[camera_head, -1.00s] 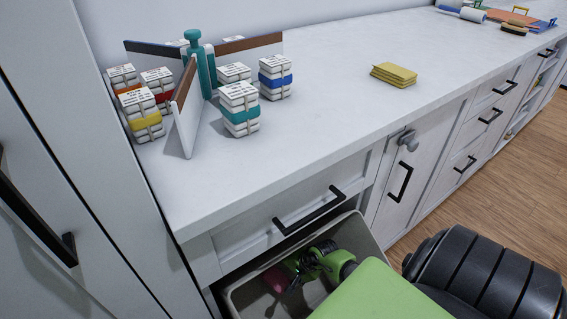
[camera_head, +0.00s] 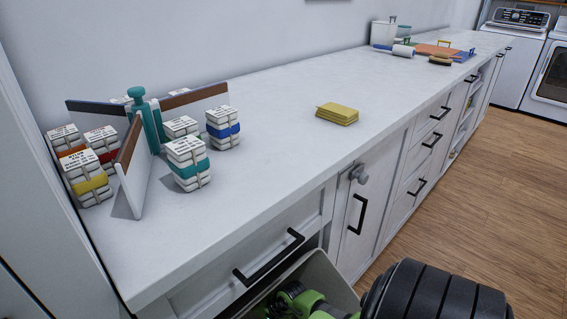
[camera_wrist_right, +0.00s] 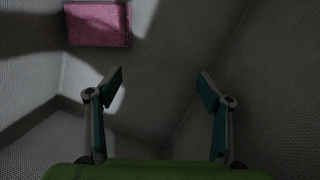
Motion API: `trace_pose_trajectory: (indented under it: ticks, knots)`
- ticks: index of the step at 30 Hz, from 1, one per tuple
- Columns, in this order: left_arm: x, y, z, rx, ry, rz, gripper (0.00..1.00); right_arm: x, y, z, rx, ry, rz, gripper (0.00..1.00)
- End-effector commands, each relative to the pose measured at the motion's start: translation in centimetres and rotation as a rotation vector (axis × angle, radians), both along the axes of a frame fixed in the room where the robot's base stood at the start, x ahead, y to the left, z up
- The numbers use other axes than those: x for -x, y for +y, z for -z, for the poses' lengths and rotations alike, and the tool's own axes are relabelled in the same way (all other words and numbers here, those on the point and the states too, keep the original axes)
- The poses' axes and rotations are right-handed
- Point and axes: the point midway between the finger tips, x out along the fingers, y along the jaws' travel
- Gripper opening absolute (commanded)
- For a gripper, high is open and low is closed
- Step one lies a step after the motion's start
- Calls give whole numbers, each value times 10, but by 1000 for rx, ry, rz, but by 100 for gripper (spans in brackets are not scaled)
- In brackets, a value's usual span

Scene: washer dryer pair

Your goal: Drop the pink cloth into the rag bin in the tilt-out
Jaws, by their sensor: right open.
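The pink cloth (camera_wrist_right: 98,24) shows in the right wrist view as a flat pink rectangle, partly in shadow, lying on a grey surface inside the bin. My right gripper (camera_wrist_right: 160,85) is open and empty, its two fingers apart, with the cloth ahead of them and toward the left. In the head view, the grey tilt-out bin (camera_head: 333,272) leans out below the counter, and my green right wrist reaches into it. The bin hides the cloth and my right fingertips there. My left gripper is in neither view.
The white counter (camera_head: 262,130) holds several banded white stacks around a teal-handled divider (camera_head: 150,130), and a yellow cloth stack (camera_head: 338,114). Wood floor (camera_head: 480,200) is open at the right.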

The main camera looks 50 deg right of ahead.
Motion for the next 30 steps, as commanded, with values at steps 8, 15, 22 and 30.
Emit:
trace_pose_trajectory:
  ticks: [8, 15, 22, 30]
  knots:
    - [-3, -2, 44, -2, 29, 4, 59, 9, -3, -24, 3, 1, -3, 72]
    - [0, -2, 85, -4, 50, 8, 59, 25, -7, -53, 2, 1, -3, 72]
    - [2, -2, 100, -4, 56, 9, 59, 75, -21, -50, 3, 8, -3, 72]
    - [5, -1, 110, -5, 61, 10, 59, 122, -35, -50, 1, 5, -3, 72]
